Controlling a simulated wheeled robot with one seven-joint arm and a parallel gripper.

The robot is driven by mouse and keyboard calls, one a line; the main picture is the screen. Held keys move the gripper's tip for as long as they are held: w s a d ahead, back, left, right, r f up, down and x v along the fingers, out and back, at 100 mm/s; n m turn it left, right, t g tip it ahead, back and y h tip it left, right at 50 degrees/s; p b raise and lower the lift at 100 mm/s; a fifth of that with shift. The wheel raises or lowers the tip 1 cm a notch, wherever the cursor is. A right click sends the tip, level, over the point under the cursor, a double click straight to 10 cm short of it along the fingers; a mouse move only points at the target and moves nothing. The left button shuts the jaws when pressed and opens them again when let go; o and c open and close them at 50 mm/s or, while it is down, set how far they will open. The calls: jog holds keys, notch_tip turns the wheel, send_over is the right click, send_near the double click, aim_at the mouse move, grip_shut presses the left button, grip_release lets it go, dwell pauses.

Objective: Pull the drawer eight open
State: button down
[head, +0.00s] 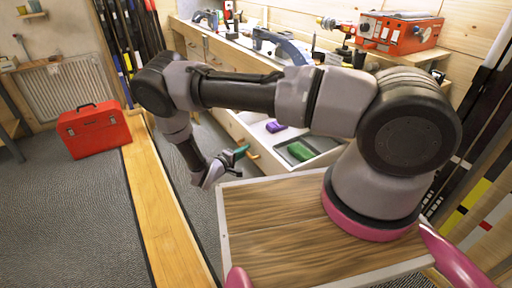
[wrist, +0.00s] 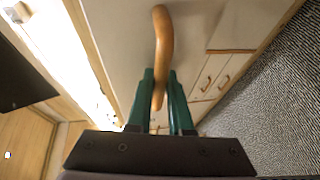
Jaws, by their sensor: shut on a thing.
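A curved wooden drawer handle (wrist: 163,38) stands out from a pale drawer front (wrist: 118,35) in the wrist view. My gripper (wrist: 161,88) has its green fingers on both sides of the handle's lower end and is shut on it. In the head view my gripper (head: 238,153) is at the bench front, by the orange-brown handle (head: 253,156). An open drawer (head: 332,143) beside it shows a purple object (head: 275,126) and a green object (head: 299,152) inside. My arm hides part of this drawer. I see no number on the front.
More drawer fronts with wooden handles (wrist: 204,84) lie farther along the bench. A red toolbox (head: 94,130) stands on the grey floor at left. A red-orange machine (head: 398,33) and tools are on the bench top. The carpet (head: 65,215) is mostly clear.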

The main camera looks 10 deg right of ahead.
jog(key=shift+s+a, duration=0.2)
jog(key=shift+a, duration=0.3)
jog(key=shift+s+a, duration=0.2)
jog(key=shift+a, duration=0.3)
jog(key=c, duration=1.1)
grip_release()
jog(key=v, duration=1)
jog(key=shift+s+a, duration=0.25)
jog(key=shift+a, duration=0.05)
jog(key=shift+r, duration=0.2)
